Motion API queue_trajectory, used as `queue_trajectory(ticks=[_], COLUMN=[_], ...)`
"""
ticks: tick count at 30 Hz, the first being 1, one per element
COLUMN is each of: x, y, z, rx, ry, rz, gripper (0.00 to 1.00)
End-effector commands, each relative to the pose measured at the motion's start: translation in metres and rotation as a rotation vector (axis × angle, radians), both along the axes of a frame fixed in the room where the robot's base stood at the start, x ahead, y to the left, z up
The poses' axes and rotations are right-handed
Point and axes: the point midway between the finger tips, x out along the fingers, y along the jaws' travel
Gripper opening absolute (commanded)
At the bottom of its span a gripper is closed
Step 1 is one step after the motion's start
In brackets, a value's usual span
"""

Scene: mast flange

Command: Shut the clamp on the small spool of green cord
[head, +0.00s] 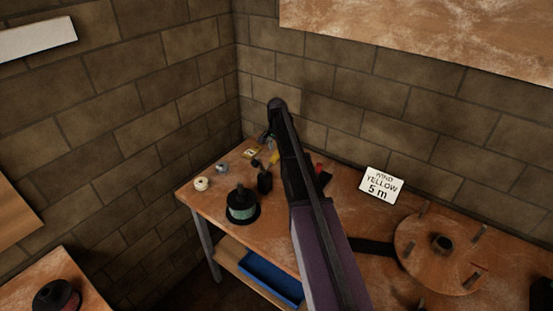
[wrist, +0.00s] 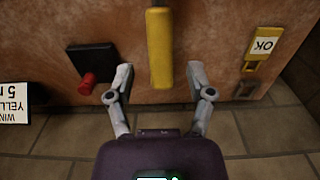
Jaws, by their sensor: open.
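A black spool wound with green cord (head: 242,206) stands upright on the wooden bench in the head view, left of my arm. It does not show in the wrist view. My gripper (wrist: 160,84) is open in the wrist view. A yellow bar-shaped piece (wrist: 159,48) lies in line with the gap between the fingers, with space on both sides and no visible contact. I cannot tell which thing is the clamp. My arm hides most of the gripper in the head view.
Brick walls close the corner.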

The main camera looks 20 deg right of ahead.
Motion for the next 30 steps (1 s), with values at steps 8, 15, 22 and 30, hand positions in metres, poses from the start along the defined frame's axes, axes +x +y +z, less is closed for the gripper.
queue_trajectory(ticks=[8,15,22,30], x=[0.0,0.0,0.0,0.0], y=[0.0,0.0,0.0,0.0], z=[-0.022,-0.028,-0.028,-0.028], rx=[0.0,0.0,0.0,0.0], ry=[0.0,0.0,0.0,0.0], rz=[0.0,0.0,0.0,0.0], gripper=[0.69,0.69,0.69,0.3])
